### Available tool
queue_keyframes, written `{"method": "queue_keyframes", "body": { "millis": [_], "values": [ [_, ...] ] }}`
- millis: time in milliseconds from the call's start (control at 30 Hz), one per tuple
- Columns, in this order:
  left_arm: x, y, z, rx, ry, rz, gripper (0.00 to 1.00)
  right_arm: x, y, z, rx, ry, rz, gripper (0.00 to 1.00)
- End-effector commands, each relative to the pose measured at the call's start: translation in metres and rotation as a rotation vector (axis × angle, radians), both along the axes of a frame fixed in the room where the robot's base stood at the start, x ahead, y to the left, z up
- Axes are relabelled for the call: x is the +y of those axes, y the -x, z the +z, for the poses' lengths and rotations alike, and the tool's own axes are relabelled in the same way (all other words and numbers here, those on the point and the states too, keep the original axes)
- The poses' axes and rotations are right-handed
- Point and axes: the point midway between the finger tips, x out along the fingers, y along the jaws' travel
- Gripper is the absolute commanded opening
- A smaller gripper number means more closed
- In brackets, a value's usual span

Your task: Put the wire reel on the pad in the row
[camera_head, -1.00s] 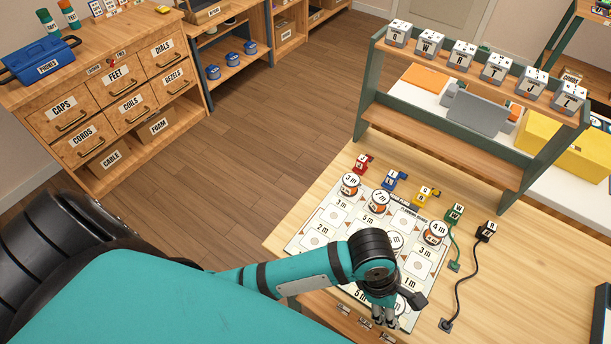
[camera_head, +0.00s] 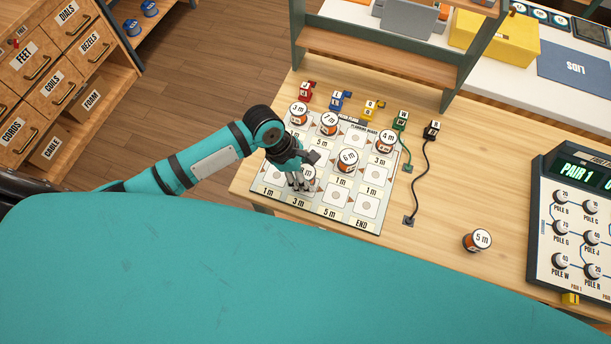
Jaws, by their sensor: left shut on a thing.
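My left gripper (camera_head: 298,184) reaches over the planning board (camera_head: 330,205) from the left. It is shut on a wire reel (camera_head: 309,173) whose label is mostly hidden; I cannot tell whether the reel touches the board. On the board stand reels marked 3 m (camera_head: 298,111), 7 m (camera_head: 329,123), 4 m (camera_head: 387,141) and 6 m (camera_head: 347,160). A 5 m reel (camera_head: 478,240) stands on the table right of the board. Several board pads are bare, including those near the front and right edges. My right gripper is out of view.
Red (camera_head: 306,92), blue (camera_head: 340,100), yellow (camera_head: 373,108), green (camera_head: 401,120) and black (camera_head: 431,129) blocks stand behind the board. A black cord (camera_head: 416,180) lies to its right. A dial panel (camera_head: 575,225) takes the right edge. A shelf (camera_head: 380,60) stands behind.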

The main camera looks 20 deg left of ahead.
Motion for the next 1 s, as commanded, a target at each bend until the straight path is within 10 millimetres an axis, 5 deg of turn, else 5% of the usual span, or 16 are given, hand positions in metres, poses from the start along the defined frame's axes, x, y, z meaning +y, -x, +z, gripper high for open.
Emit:
{"method": "queue_keyframes", "body": {
  "millis": [200, 567, 600, 767, 1000],
  "values": [
    [0.0, 0.001, -0.025, 0.001, -0.002, 0.0, 0.13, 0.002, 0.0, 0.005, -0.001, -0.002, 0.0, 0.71],
    [-0.001, 0.001, -0.029, 0.001, -0.002, 0.0, 0.13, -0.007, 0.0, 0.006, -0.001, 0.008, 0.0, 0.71],
    [0.0, 0.001, -0.03, 0.001, -0.002, 0.0, 0.51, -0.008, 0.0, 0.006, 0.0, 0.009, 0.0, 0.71],
    [0.0, 0.001, -0.03, 0.001, -0.002, 0.0, 0.71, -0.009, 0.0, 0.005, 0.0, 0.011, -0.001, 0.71],
    [0.0, 0.001, -0.029, 0.001, -0.002, 0.0, 0.71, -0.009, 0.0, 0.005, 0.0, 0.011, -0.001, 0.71]
  ]
}}
